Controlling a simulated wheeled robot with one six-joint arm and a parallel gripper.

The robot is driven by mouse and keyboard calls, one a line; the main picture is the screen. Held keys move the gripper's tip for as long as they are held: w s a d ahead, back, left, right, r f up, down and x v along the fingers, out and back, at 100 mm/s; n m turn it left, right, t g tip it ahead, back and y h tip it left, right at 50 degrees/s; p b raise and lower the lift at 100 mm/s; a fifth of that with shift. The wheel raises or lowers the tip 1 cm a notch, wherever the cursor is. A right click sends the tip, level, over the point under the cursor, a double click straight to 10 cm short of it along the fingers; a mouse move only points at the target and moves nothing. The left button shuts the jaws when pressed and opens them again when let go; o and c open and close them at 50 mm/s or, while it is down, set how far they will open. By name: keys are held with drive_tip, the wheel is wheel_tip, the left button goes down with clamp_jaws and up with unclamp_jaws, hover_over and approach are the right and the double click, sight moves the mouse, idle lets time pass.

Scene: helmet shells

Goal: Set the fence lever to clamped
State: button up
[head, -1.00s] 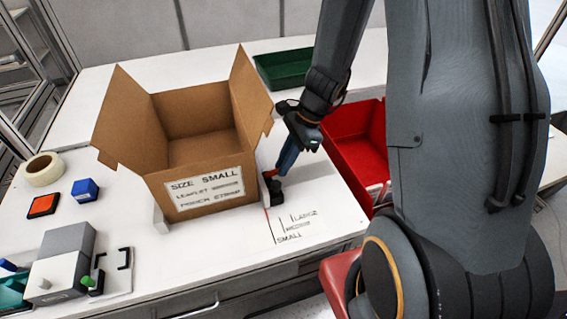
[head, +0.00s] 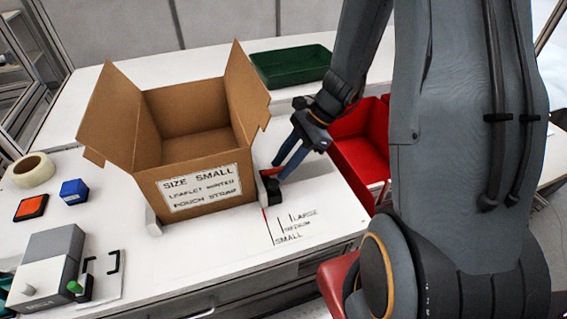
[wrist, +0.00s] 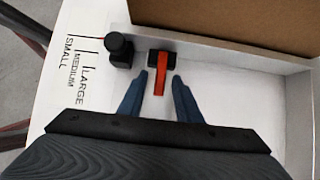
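The red fence lever (head: 274,170) sits beside the right side of the cardboard box, at the black fence clamp (head: 270,190). In the wrist view the lever (wrist: 161,74) points from its black mount toward my gripper. My gripper (head: 285,166) is open, with its blue fingers apart. In the wrist view the fingers (wrist: 158,82) lie on either side of the lever's near end, with a gap on both sides. A black knob (wrist: 119,50) stands left of the lever. Contact with the lever is not visible.
The open cardboard box (head: 200,186) marked SIZE SMALL stands left of the lever. Printed size marks (head: 288,226) lie in front. A red bin (head: 361,158) stands to the right, a green tray (head: 291,67) behind. A grey device (head: 48,268) is front left.

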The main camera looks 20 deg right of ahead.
drive_tip(key=shift+r, duration=0.1)
drive_tip(key=v, duration=0.7)
drive_tip(key=shift+d+r+b, duration=0.25)
drive_tip(key=shift+b, duration=0.1)
